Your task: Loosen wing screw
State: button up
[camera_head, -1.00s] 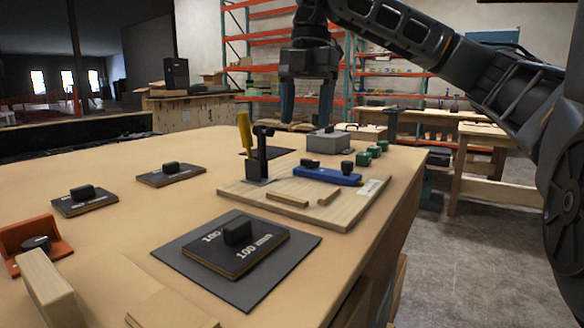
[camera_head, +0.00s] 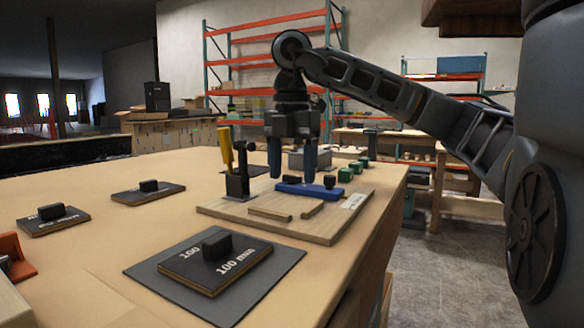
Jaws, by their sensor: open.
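A blue bar (camera_head: 310,189) lies on a wooden board (camera_head: 335,218) on the table and carries two dark knobs; I cannot tell for sure which is the wing screw. The right knob (camera_head: 329,181) stands clear. The left knob is partly hidden near my fingers. My gripper (camera_head: 292,178) points straight down over the bar, open, with its two blue fingers apart. The fingertips are close to the bar's left half; I cannot tell whether they touch anything. A black clamp with a yellow handle (camera_head: 226,148) stands at the board's left.
Several green blocks (camera_head: 345,174) and a grey box sit behind the board. Two wooden strips (camera_head: 270,213) lie in front of the bar. A plate marked 100 mm (camera_head: 218,262) lies on a dark mat nearer me. Smaller knobbed plates (camera_head: 148,193) lie to the left.

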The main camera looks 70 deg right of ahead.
jog(key=shift+c, duration=0.4)
jog(key=c, duration=1)
